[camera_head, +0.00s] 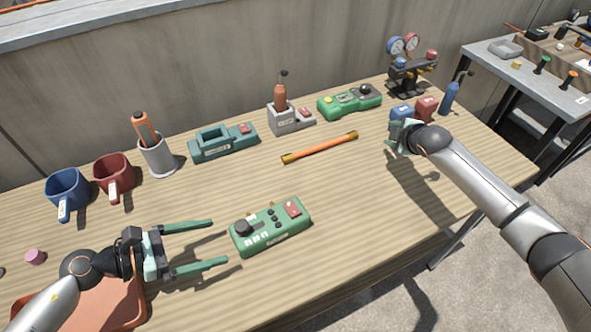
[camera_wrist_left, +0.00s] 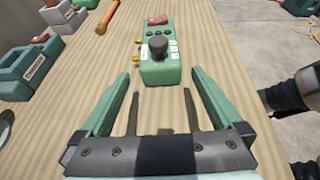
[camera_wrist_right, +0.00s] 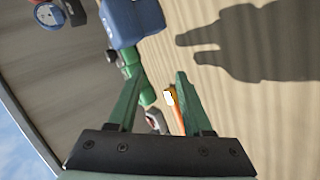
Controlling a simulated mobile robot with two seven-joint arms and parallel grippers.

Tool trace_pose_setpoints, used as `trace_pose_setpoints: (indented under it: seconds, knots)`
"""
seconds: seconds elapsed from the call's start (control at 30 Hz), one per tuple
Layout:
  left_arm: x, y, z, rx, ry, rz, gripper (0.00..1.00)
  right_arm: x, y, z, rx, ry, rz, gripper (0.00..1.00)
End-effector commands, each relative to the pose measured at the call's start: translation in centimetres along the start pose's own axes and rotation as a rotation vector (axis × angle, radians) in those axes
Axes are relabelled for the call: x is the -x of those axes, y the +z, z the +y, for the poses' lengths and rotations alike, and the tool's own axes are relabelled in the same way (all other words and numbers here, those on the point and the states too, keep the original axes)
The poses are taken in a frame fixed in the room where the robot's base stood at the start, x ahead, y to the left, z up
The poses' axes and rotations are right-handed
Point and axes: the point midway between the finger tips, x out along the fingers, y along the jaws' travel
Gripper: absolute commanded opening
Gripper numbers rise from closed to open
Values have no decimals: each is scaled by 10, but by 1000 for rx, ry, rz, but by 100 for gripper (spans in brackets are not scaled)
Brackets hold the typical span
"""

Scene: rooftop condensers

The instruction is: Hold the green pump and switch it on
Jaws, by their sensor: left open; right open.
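The green pump (camera_head: 270,228) is a box with a black knob, small white labels, brass fittings on its side and a red switch on its right end. It lies on the wooden table near the front middle. My left gripper (camera_head: 219,242) is open and empty, its fingers pointing at the pump's knob end. In the left wrist view the pump (camera_wrist_left: 160,68) is straight ahead, between the line of the fingers and beyond their tips. My right gripper (camera_head: 398,135) is open above the table's right part, apart from the pump; its fingers (camera_wrist_right: 158,75) hold nothing.
Behind are a teal device (camera_head: 212,146) with a red switch, a grey holder (camera_head: 284,122), a green instrument (camera_head: 349,101) and an orange rod (camera_head: 320,148). Mugs (camera_head: 67,190) stand left. An orange tray (camera_head: 105,306) lies under my left arm. Blue and red blocks (camera_head: 427,107) are near my right gripper.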

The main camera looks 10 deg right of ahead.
Motion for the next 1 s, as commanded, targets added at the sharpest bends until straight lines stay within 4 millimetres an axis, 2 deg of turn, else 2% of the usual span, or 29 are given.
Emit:
trace_pose_setpoints:
  seconds: [0.03, 0.13, 0.23, 0.3, 0.43, 0.53, 0.7, 0.83, 1.0]
  knots:
    - [0, 0, 0, 0, 0, 0, 100, 1, -34, -4, 43, -62, 31, 50]
    - [0, 0, 0, 0, 0, 0, 100, 10, -90, -22, 160, -207, 89, 50]
    - [0, 0, 0, 0, 0, 0, 100, 30, -143, -40, 313, -350, 160, 50]
    - [0, 0, 0, 0, 0, 0, 100, 50, -177, -53, 443, -449, 216, 50]
    - [0, 0, 0, 0, 0, 0, 100, 99, -229, -77, 734, -629, 328, 50]
    - [0, 0, 0, 0, 0, 0, 100, 138, -252, -91, 962, -753, 400, 50]
    - [0, 0, 0, 0, 0, 0, 100, 189, -265, -103, 1260, -911, 479, 50]
    - [0, 0, 0, 0, 0, 0, 100, 210, -265, -106, 1381, -979, 505, 50]
    - [-10, 0, 0, 1, 0, -3, 100, 216, -265, -106, 1422, -1003, 515, 50]
